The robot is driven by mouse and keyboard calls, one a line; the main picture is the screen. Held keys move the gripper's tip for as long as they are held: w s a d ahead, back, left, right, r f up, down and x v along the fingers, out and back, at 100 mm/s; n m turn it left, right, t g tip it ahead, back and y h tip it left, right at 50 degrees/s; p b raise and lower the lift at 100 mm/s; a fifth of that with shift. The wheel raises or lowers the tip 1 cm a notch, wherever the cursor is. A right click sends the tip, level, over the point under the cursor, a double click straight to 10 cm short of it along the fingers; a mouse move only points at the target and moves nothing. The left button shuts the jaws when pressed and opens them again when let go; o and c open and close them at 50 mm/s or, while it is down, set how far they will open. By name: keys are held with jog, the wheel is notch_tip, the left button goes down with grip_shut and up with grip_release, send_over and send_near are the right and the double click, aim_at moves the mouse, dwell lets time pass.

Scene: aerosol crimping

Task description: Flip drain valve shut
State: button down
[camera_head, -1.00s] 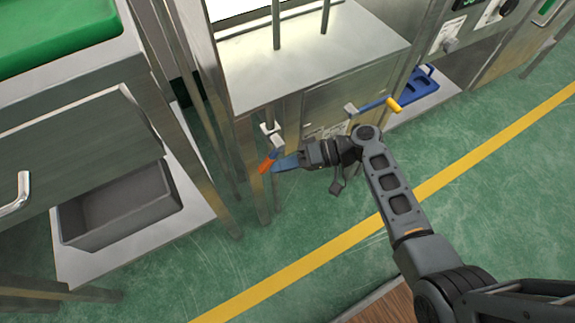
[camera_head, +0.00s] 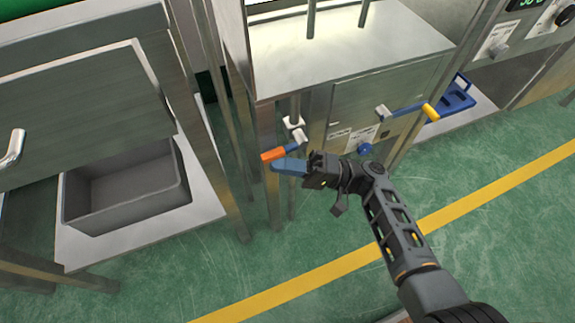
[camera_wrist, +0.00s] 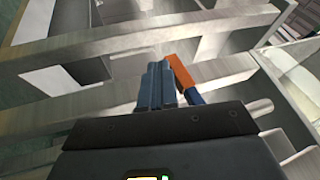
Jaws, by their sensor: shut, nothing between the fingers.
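The drain valve (camera_head: 293,123) is a pale fitting on a vertical pipe below the steel cabinet's front left corner. Its blue lever with an orange tip (camera_head: 272,155) points left and slightly down, close to level. My gripper (camera_head: 288,166) has blue fingers, shut and empty, just below the lever and close against it. Whether they touch is unclear. In the wrist view the shut fingers (camera_wrist: 158,86) lie right beside the orange tip (camera_wrist: 182,73). The blue part of the lever (camera_wrist: 193,97) shows partly; the valve body is not clear there.
A second blue handle with a yellow end (camera_head: 429,111) sticks out of the cabinet front to the right. Steel legs (camera_head: 240,150) stand left of the valve. A grey bin (camera_head: 125,195) sits on a low shelf. Green floor (camera_head: 250,265) is open in front.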

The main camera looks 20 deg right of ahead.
jog(key=shift+a+r, duration=0.2)
jog(key=shift+r, duration=0.05)
dwell(0.6)
jog(key=s+d+f+b, duration=0.3)
jog(key=d+f+b, duration=0.1)
jog(key=d+f, duration=0.4)
jog(key=shift+s+d, duration=0.3)
jog(key=shift+s, duration=0.05)
jog(key=shift+f, duration=0.15)
dwell(0.4)
